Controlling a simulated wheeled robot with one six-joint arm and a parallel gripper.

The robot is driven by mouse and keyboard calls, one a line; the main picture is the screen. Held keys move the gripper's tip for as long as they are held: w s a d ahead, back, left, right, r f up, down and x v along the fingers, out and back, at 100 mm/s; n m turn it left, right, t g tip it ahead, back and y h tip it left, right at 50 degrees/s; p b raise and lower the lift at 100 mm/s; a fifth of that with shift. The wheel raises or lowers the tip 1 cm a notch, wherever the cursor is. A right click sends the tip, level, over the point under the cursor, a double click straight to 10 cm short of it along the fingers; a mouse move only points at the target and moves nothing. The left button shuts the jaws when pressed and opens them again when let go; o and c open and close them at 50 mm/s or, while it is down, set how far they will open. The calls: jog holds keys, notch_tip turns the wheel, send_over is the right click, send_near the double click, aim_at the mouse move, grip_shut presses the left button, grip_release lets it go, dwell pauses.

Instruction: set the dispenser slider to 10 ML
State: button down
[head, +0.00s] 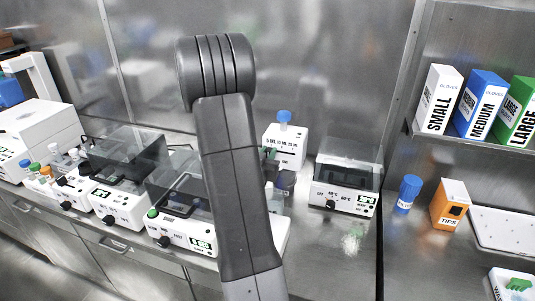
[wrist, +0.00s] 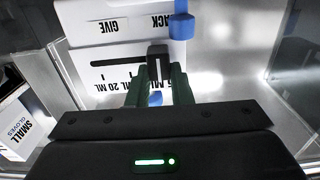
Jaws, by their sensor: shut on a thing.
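The white dispenser (head: 287,147) stands at the back of the bench, a blue knob on top. A row of ML markings crosses its front, partly covered by my arm. In the wrist view its white face (wrist: 85,50) shows upside down, with a dark slot and ML labels. The dark slider (wrist: 158,62), with a pale line, sits between the green fingertips of my gripper (wrist: 156,76), which is shut on it. The slot runs out to the left of the slider, towards the 20 ML label. My fingers hide part of the scale, so the exact mark is unclear.
Lidded devices (head: 185,222) stand left of my arm; another lidded device (head: 345,190) stands right of the dispenser. A blue-capped bottle (head: 408,194) and an orange tips box (head: 450,205) are farther right. A small gloves box (wrist: 22,120) shows at the wrist view's left.

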aim_at(282, 149)
jog(key=d+b, duration=0.2)
jog(key=shift+s+d+f, duration=0.15)
jog(key=shift+s+d, duration=0.2)
jog(key=shift+s, duration=0.05)
jog(key=shift+s+d, duration=0.2)
jog(key=shift+d, duration=0.25)
jog(key=c, duration=1.3)
grip_release()
jog(key=shift+a, duration=0.1)
jog(key=b+v, duration=0.2)
jog(key=v, duration=1.1)
jog(key=shift+s+a+r+b, duration=0.15)
jog(key=shift+s+r+b, duration=0.05)
jog(key=shift+s+b, duration=0.15)
jog(key=shift+w, duration=0.15)
